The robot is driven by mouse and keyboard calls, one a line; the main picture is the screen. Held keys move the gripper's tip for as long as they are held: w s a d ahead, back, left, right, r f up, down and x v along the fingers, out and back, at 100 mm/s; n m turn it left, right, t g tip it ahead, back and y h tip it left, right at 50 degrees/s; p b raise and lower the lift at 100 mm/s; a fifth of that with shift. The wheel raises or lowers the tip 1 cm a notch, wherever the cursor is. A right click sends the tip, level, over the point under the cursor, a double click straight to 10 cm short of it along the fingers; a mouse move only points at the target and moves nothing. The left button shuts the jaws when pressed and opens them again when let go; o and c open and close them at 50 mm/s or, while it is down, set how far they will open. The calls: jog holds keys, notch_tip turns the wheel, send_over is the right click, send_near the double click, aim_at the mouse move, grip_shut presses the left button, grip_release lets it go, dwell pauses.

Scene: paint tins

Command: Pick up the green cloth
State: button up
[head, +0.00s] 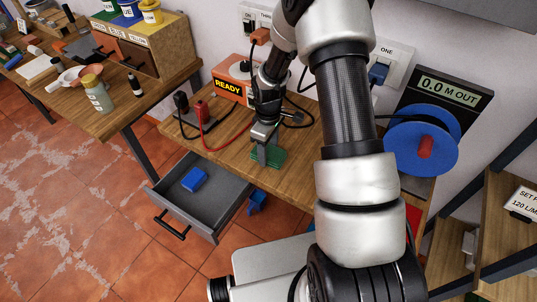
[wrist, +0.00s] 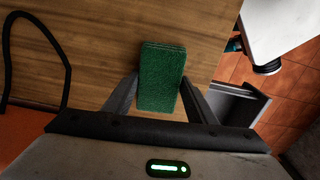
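The green cloth (wrist: 161,76) is a small, textured, folded-looking block on the wooden bench. In the head view the cloth (head: 275,158) lies at the lower end of my gripper (head: 263,148), partly hidden by a finger. In the wrist view my gripper (wrist: 160,84) has its two fingers apart, one on each side of the cloth, with the tips close to its edges. Whether the fingers touch it is not clear. The cloth looks to be resting on the bench.
An orange "READY" box (head: 230,88), cables and a red connector (head: 201,112) are nearby. A blue reel (head: 422,142) stands right. Another table (head: 100,122) is at left.

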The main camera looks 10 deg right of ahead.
aim_at(269, 152)
jog(key=shift+r, duration=0.1)
jog(key=s+r+m, duration=0.2)
jog(key=r+m, duration=0.1)
jog(key=r, duration=0.1)
jog(key=s+r+m, duration=0.1)
jog(key=r+m, duration=0.2)
jog(key=r, duration=0.2)
jog(key=s+r+m, duration=0.2)
jog(key=r+m, duration=0.2)
jog(key=shift+s+a+r, duration=0.15)
jog(key=shift+s+a, duration=0.05)
jog(key=shift+s, duration=0.15)
